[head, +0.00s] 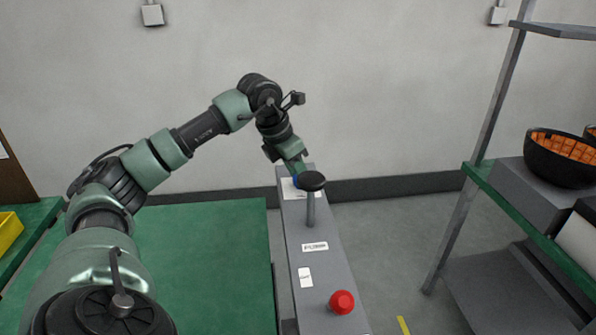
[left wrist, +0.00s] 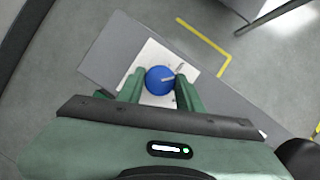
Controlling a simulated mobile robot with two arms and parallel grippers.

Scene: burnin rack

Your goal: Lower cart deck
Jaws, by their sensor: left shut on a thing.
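A grey control box (head: 310,270) runs along the right side of a flat green deck (head: 225,250). A blue knob (left wrist: 160,80) with a pale pointer mark sits on a white label plate (left wrist: 150,57) at the box's far end. My left gripper (head: 299,176) reaches down to that end, and its two fingers (left wrist: 160,88) are shut on the knob from both sides. In the head view the gripper and a black-topped post hide most of the knob. My right gripper is in neither view.
The post with the black cap (head: 312,181) stands on the box close to my left gripper. A red button (head: 342,302) is at the near end. A rack (head: 480,180) with black bowls (head: 557,160) stands right.

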